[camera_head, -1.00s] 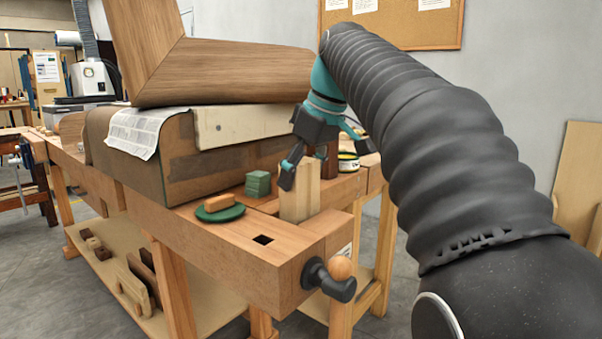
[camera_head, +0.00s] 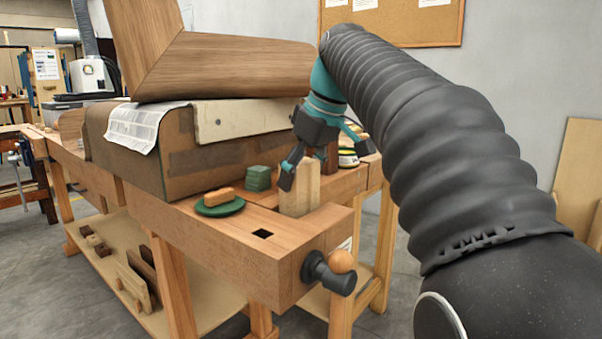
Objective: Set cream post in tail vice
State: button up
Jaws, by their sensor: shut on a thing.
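The cream post (camera_head: 299,196) is a pale upright wooden block with a pointed-looking top. It stands at the tail vice on the near end of the bench, between the bench top and the vice's outer jaw (camera_head: 328,222). Its lower end is hidden or meets the wood there; I cannot tell how deep it sits. The vice's dark screw and round wooden knob (camera_head: 341,261) stick out from the end. My gripper (camera_head: 301,172), dark with teal parts, reaches down from behind and is shut on the post's upper part. Its far finger is mostly hidden.
A dark block (camera_head: 330,158) and a tin (camera_head: 348,159) stand behind. A large bent wooden piece (camera_head: 235,67) rests over the bench.

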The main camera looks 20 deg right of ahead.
aim_at(301, 199)
jog(key=shift+f+b, duration=1.25)
jog(key=shift+f, duration=1.3)
dwell(2.8)
jog(key=o, duration=1.4)
jog(key=shift+c, duration=0.2)
jog(key=shift+r, duration=0.1)
jog(key=shift+r+p, duration=3.7)
jog(key=shift+r, duration=0.2)
